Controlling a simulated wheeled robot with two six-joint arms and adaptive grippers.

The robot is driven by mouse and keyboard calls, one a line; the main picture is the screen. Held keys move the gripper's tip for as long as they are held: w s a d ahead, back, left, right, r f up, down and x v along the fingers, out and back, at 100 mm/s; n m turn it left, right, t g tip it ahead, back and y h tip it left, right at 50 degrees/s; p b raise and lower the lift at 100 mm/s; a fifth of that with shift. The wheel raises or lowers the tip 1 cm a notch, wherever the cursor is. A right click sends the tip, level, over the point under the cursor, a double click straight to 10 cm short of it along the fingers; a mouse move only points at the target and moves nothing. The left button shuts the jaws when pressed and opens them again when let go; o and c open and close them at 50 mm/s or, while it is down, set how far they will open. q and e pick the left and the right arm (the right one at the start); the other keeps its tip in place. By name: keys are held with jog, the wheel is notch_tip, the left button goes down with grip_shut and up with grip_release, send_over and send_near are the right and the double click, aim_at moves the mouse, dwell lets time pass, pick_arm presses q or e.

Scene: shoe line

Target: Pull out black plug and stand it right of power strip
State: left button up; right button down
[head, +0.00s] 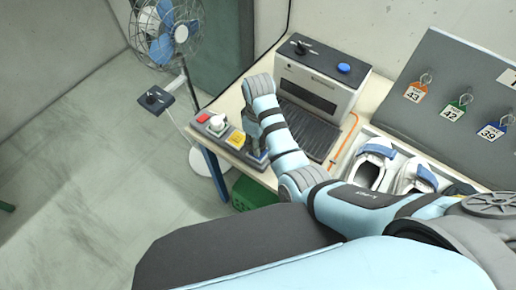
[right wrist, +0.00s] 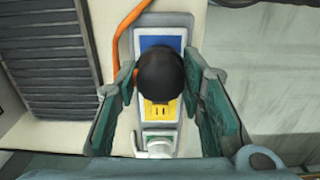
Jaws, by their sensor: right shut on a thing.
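The power strip (head: 226,134) lies on the left end of the workbench, with red, yellow and blue socket panels. A white plug (head: 217,123) sits in it and also shows in the right wrist view (right wrist: 156,145). The round black plug (right wrist: 163,77) is between the fingers of my right gripper (right wrist: 165,95), which is shut on it. It covers the border of the blue and yellow panels; empty slots show on the yellow panel. I cannot tell whether the plug is clear of its socket. In the head view my right gripper (head: 256,152) hides it. My left gripper is out of view.
A grey machine (head: 318,78) with a dark ribbed ramp stands beyond the strip. An orange cable (right wrist: 128,28) runs beside it. White shoes (head: 375,160) lie in a tray to the right. A fan (head: 165,30) stands off the table at the back left.

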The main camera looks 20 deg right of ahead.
jog(key=shift+r, duration=1.4)
